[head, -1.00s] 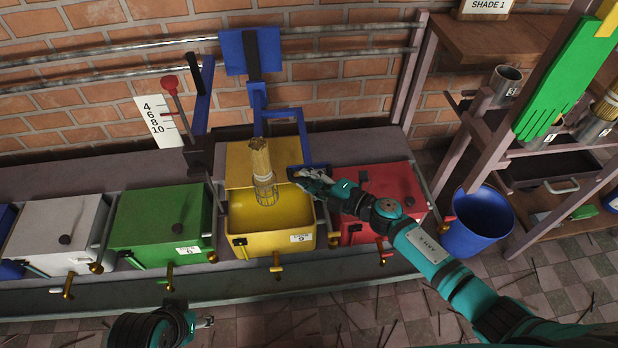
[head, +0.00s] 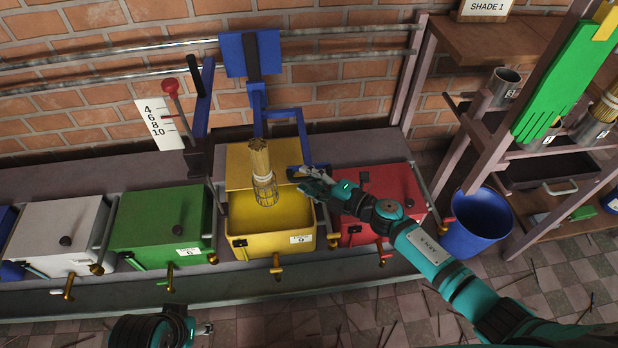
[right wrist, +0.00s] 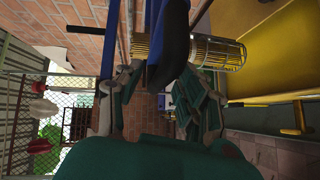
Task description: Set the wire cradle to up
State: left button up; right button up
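The wire cradle (head: 265,191) hangs tilted, wire end low, over the open yellow box (head: 273,247), with a bundle of sticks (head: 259,155) in it. A blue bracket (head: 283,113) stands behind it. In the right wrist view the cradle (right wrist: 224,53) shows beyond a dark blue bar (right wrist: 170,45). My right gripper (head: 300,176) is just right of the cradle by the blue bracket's lower end. In the wrist view its fingers (right wrist: 158,100) are apart, with the bar between or just ahead of them; contact is unclear. My left gripper (head: 207,329) is low, away from the boxes, its fingers too small to judge.
A green box (head: 163,215) and a white box (head: 62,227) stand to the left. A red box (head: 385,190) stands to the right, under my right arm. A blue bin (head: 480,222) and a shelf rack are further right. Brass taps stick out at the boxes' fronts.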

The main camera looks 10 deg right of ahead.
jog(key=v, duration=1.1)
jog(key=shift+s+d, duration=0.25)
jog(key=shift+r, duration=0.1)
